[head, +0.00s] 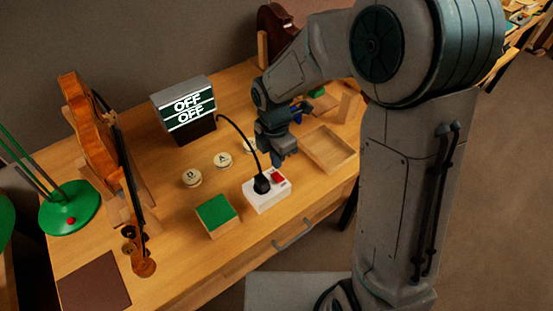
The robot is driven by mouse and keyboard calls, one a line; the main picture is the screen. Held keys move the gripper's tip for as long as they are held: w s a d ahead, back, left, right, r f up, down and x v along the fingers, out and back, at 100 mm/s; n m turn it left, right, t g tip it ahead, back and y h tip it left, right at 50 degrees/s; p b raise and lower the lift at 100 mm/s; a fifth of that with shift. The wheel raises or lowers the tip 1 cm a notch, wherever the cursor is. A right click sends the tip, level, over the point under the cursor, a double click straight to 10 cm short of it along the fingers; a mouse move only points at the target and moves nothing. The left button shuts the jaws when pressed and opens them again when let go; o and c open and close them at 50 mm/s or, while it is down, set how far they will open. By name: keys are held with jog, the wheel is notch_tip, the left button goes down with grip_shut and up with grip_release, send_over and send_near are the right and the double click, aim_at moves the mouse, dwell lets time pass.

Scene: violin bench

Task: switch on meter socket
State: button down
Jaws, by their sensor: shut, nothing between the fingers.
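The meter socket is a white block (266,196) on the bench near its front edge, with a red switch (277,177) on its top right. A black plug (262,184) sits in it, and its cable arcs up toward the meter. The meter (186,107) is a dark box at the back, its screen reading OFF on two lines. The exact height of the fingertips over the bench is hard to tell.
Round lettered discs (192,178) lie left of the gripper. A green-topped block (215,214) stands left of the socket. An empty wooden tray (328,150) lies to the right. A violin (95,140) in a stand and a green lamp base (70,208) stand at the left.

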aim_at(275, 174)
notch_tip(275, 174, up, 10)
jog(key=b, duration=0.1)
jog(key=shift+w+a+b, duration=0.15)
jog(key=shift+w+b, duration=0.05)
jog(key=shift+b, duration=0.15)
